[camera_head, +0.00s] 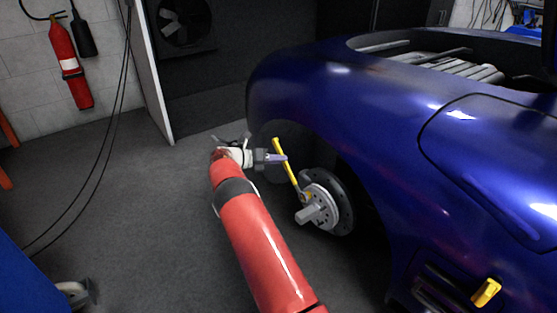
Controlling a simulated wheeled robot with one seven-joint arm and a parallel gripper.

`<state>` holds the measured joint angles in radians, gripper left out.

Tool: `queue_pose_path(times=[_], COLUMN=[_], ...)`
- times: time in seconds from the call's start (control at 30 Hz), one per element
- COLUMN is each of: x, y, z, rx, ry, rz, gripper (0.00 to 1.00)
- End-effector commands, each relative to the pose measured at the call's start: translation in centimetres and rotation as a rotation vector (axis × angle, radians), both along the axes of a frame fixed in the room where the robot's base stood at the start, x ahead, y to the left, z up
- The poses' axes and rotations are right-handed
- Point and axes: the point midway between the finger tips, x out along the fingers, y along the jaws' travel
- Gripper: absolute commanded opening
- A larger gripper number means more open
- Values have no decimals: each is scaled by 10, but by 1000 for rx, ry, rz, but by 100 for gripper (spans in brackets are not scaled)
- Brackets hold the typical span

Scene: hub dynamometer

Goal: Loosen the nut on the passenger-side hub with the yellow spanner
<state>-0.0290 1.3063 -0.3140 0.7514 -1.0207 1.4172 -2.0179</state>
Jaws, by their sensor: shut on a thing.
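The yellow spanner (287,165) slants down from my gripper toward the hub (318,205) in the blue car's front wheel arch. My gripper (279,159) is shut on the spanner near its upper end. The spanner's lower end is at the hub's centre and appears to be around or against the nut (305,198). The nut is small and partly hidden by the spanner, so I cannot tell how well it is seated. A grey shaft-like piece (307,215) sticks out from the hub toward the lower left.
The blue car body (390,120) fills the right side, with its fender above the hub. A yellow object (487,293) sits low on the car's side. A fire extinguisher (70,62) hangs on the left wall, with cables nearby. The grey floor left of my arm is mostly clear.

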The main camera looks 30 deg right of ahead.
Motion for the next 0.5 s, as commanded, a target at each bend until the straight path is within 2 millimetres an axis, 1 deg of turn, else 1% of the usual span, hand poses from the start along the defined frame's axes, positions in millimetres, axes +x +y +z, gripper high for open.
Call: queue_pose_path(times=[0.5], x=[-3], y=[26], z=[2], rx=[-2], ry=[0], rz=[2], gripper=[0])
